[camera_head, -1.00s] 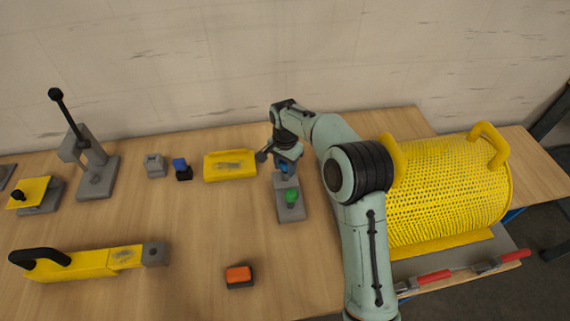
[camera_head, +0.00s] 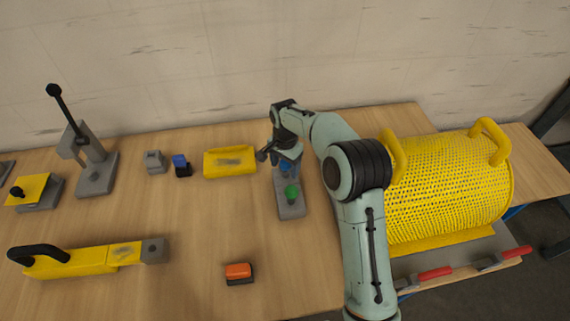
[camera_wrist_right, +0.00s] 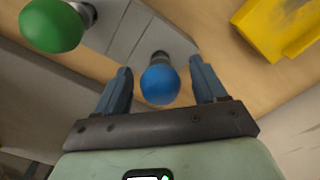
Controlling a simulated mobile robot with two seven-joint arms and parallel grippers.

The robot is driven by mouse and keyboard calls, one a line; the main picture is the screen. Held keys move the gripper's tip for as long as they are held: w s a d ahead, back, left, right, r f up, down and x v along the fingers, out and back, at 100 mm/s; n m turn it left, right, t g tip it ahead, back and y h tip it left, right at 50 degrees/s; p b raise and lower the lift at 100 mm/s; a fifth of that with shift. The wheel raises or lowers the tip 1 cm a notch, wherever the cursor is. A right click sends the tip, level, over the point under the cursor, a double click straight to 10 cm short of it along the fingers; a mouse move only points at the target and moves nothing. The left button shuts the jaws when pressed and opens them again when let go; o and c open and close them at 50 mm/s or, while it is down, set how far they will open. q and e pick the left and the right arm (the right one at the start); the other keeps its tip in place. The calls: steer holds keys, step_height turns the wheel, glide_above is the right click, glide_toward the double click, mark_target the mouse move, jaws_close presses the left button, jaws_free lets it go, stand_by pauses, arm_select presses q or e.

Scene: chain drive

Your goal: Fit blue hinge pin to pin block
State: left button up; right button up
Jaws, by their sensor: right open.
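The blue hinge pin (camera_wrist_right: 160,84) has a round blue knob, and in the right wrist view it stands at the grey pin block (camera_wrist_right: 125,38). A short dark collar shows behind the knob; how deep the pin sits is hidden. My right gripper (camera_wrist_right: 161,72) is open, with one finger on each side of the blue knob and gaps showing. In the head view my right gripper (camera_head: 286,160) is over the far end of the pin block (camera_head: 291,211), partly covering the blue pin. A green-knobbed pin (camera_head: 292,192) stands upright on the same block. My left gripper is not in view.
A yellow tray (camera_head: 230,162) lies left of the block, with a small blue-and-black part (camera_head: 181,166) beyond it. An orange-topped block (camera_head: 239,273) lies nearer. A yellow perforated drum (camera_head: 448,190) stands right of my arm.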

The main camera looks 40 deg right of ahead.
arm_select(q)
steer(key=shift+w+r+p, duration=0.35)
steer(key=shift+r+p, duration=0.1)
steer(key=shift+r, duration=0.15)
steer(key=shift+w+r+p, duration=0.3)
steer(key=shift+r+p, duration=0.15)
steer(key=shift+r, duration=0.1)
arm_select(e)
step_height(320, 180, up, 13)
steer(key=shift+r, duration=0.2)
